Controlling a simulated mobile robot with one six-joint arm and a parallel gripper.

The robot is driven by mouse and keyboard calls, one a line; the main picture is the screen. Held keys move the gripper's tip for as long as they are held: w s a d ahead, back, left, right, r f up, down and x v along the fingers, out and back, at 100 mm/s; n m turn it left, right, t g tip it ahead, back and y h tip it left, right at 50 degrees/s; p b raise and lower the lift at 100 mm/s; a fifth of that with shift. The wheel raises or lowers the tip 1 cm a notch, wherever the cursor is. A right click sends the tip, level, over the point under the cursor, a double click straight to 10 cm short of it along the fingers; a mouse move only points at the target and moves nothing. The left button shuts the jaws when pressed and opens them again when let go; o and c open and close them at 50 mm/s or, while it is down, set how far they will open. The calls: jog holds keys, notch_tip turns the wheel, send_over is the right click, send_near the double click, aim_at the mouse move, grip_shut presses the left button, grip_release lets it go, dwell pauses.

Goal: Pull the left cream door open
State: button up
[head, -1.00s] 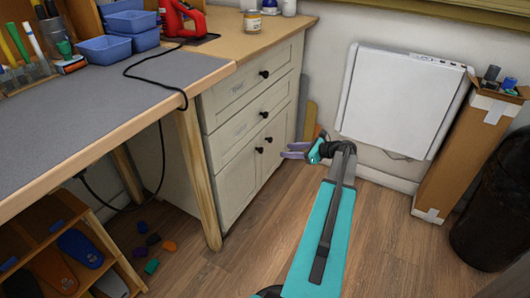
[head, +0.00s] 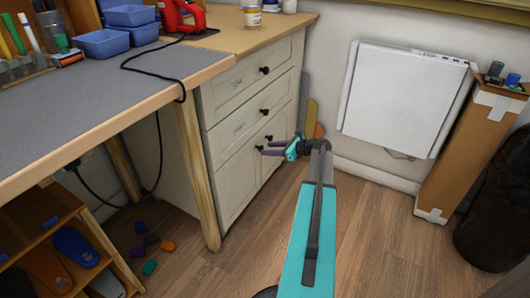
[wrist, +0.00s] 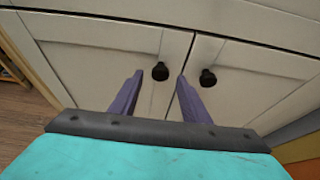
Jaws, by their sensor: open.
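The left cream door (head: 234,184) is shut on the front of the cream cabinet, below two drawers. In the wrist view the left door (wrist: 95,62) carries a round black knob (wrist: 160,71) near its right edge. The right cream door (wrist: 253,80) is also shut and has its own black knob (wrist: 208,78). My gripper (head: 263,149) is at the door fronts, close to the knobs. In the wrist view my gripper (wrist: 160,78) is open, its purple fingers on either side of the left door's knob, not closed on it. Contact cannot be told.
A workbench (head: 110,100) with a wooden leg (head: 195,170) stands left of the cabinet. Coloured boards (head: 311,118) lean at its right side. The wooden floor before the doors is clear.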

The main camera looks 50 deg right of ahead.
jog(key=shift+b+x, duration=0.35)
jog(key=shift+x, duration=1.2)
jog(key=shift+c, duration=0.3)
grip_shut()
jog(key=shift+a, duration=0.25)
